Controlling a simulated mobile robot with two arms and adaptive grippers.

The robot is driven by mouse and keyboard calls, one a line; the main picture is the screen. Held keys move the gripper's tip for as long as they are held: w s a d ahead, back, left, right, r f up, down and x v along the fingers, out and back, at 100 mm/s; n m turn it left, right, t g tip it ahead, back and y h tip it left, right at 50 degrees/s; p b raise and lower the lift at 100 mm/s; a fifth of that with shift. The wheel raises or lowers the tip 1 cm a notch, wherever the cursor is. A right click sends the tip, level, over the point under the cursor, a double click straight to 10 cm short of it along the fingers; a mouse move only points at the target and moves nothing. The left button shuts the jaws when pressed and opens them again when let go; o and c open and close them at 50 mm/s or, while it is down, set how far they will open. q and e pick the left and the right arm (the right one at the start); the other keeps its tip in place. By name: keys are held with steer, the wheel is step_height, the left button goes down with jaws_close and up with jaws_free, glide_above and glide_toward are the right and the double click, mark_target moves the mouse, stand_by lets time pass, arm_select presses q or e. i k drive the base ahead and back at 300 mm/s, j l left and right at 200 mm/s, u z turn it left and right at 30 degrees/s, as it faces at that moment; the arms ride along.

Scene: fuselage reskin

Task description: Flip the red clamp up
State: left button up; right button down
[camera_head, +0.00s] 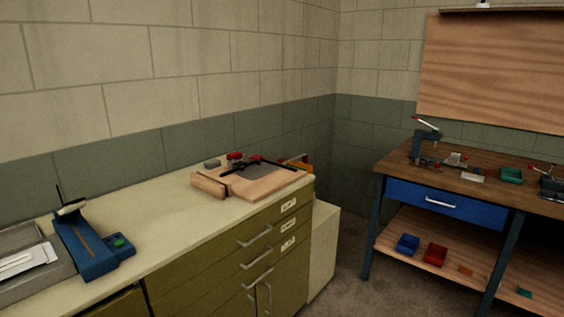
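A wooden fixture board (270,186) lies on the cream-topped drawer cabinet in the middle of the view. A small clamp with a red part (235,157) stands at the board's back left. More red (297,164) shows at the board's back right; I cannot tell its exact shape. A dark grey plate (250,172) and thin black bars lie on the board. The clamps are too small to tell whether their handles are up or down. Neither of my grippers is in view.
A blue tool (90,246) and a grey tray (30,268) stand on the cabinet top (155,216) at left. The cabinet top between them and the board is clear. A workbench (400,165) with tools and bins stands at right, across open floor (345,285).

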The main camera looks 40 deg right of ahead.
mark_target(257, 157)
steer(key=z, duration=1)
steer(key=i+l, duration=0.35)
steer(key=i, duration=0.15)
steer(key=i+l, duration=0.35)
steer(key=i, duration=0.15)
steer(key=i+l+z, duration=0.1)
steer(key=i+l, duration=0.25)
steer(key=i, duration=0.15)
steer(key=i+l, duration=0.35)
steer(key=i, duration=0.15)
steer(key=i+l, duration=0.3)
steer(key=i, duration=0.2)
